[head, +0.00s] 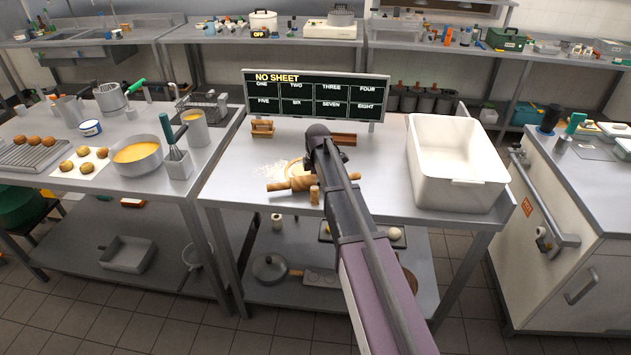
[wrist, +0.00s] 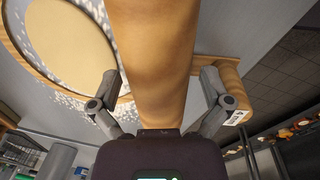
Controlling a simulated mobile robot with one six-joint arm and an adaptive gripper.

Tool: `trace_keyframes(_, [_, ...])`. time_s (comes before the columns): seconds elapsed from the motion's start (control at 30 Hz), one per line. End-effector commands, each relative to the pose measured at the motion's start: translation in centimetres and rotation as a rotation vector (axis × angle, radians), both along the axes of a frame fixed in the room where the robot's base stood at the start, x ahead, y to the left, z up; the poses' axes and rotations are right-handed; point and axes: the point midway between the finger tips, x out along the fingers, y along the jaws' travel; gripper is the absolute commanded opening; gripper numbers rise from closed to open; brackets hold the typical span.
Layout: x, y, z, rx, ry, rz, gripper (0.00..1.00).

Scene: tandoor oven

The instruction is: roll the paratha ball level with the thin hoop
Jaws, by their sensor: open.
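The wooden rolling pin (wrist: 152,60) runs between my two fingers in the wrist view. In the head view the pin (head: 290,184) lies across the worktable, partly covered by my arm. My gripper (wrist: 158,92) is open, with one finger on each side of the pin; I cannot tell whether they touch it. A flat, pale round of dough (wrist: 70,35) lies inside a thin wooden hoop (wrist: 24,62), left of the pin in the wrist view. The hoop (head: 291,168) also shows beyond the pin in the head view, partly hidden. Whether the dough is level with the hoop is unclear.
A wooden piece with a white label (wrist: 232,92) is beside my right finger. White flour (head: 268,170) is scattered around the hoop. A wooden holder (head: 262,128) and a "NO SHEET" board (head: 315,95) stand behind. A white tub (head: 455,165) occupies the table's right.

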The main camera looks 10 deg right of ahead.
Motion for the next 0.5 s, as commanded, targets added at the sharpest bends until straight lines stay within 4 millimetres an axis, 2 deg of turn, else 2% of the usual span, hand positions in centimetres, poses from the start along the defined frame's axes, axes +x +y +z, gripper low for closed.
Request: trace_keyframes(0.5, [-0.2,0.0,2.4,0.000,0.000,0.000,1.00])
